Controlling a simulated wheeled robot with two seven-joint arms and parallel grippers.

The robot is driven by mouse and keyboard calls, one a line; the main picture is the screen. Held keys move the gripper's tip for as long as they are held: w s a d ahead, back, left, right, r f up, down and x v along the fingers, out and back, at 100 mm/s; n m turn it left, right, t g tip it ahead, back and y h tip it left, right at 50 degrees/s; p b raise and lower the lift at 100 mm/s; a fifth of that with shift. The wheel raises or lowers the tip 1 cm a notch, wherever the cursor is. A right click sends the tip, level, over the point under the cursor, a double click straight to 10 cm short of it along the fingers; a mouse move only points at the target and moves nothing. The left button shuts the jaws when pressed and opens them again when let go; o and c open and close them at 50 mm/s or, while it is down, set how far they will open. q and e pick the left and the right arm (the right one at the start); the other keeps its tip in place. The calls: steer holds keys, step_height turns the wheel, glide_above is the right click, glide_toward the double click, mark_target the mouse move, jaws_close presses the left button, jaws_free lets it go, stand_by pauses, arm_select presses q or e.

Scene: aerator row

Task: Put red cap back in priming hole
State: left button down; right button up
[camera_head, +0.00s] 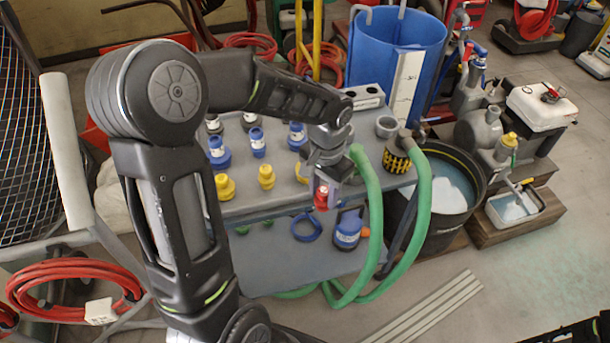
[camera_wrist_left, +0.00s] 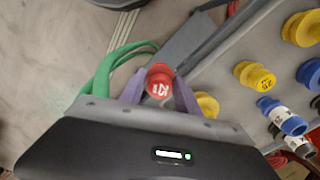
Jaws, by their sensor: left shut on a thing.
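The red cap (camera_head: 321,198) is held at the front edge of the grey bench. My left gripper (camera_head: 325,184) is shut on it. In the left wrist view the red cap (camera_wrist_left: 159,80), with white marking on its top, sits between the two purple-grey fingers of my left gripper (camera_wrist_left: 158,95). A grey pump (camera_head: 478,130) stands on a wooden base to the right, well away from the gripper. I cannot make out the priming hole for certain. My right gripper is not in view.
Blue and yellow fittings (camera_head: 266,177) stand on the grey bench (camera_head: 285,197). Green hoses (camera_head: 424,200) loop down just right of the gripper. A black tub (camera_head: 472,180) of water and a blue barrel (camera_head: 395,45) stand beyond. The floor at the lower right is mostly open.

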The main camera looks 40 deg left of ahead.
arm_select(q)
steer(key=w+d+f+n, duration=0.1)
steer(key=w+d+f, duration=0.4)
steer(key=f, duration=0.6)
steer(key=d, duration=0.2)
steer(key=shift+w+d+f+n, duration=0.15)
steer(key=shift+d+f+n, duration=0.15)
steer(key=shift+d+f, duration=0.1)
steer(key=shift+r, duration=0.1)
